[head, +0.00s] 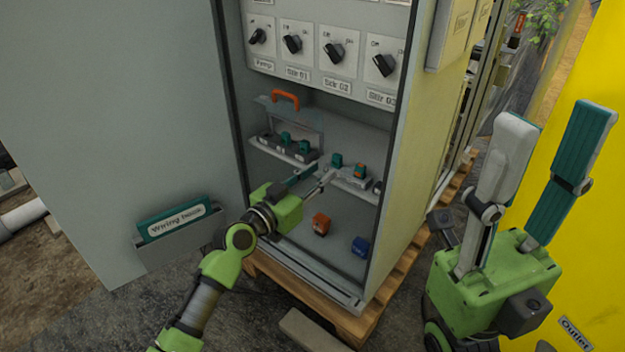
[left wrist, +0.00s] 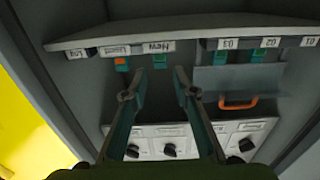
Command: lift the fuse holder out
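Teal fuse holders stand in a rack (head: 282,150) inside the cabinet, labelled 01 to 03 in the left wrist view. One holder (left wrist: 211,57) sits at label 03 and another (left wrist: 258,55) at 02. To the side, a shelf has a teal holder (head: 337,160) at label "New" and a teal-and-orange one (head: 360,170) at label "Used". My left gripper (head: 316,174) is open inside the cabinet; in the left wrist view (left wrist: 159,76) the "New" holder (left wrist: 160,61) shows beyond and between its fingertips, apparently untouched. My right gripper (head: 555,120) is open and empty outside the cabinet.
A clear cover (head: 308,117) with an orange handle (head: 285,97) is above the rack. Rotary switches (head: 334,51) line the panel above. An orange block (head: 321,224) and a blue block (head: 361,246) lie on the cabinet floor. The cabinet's side wall (head: 405,150) bounds the right.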

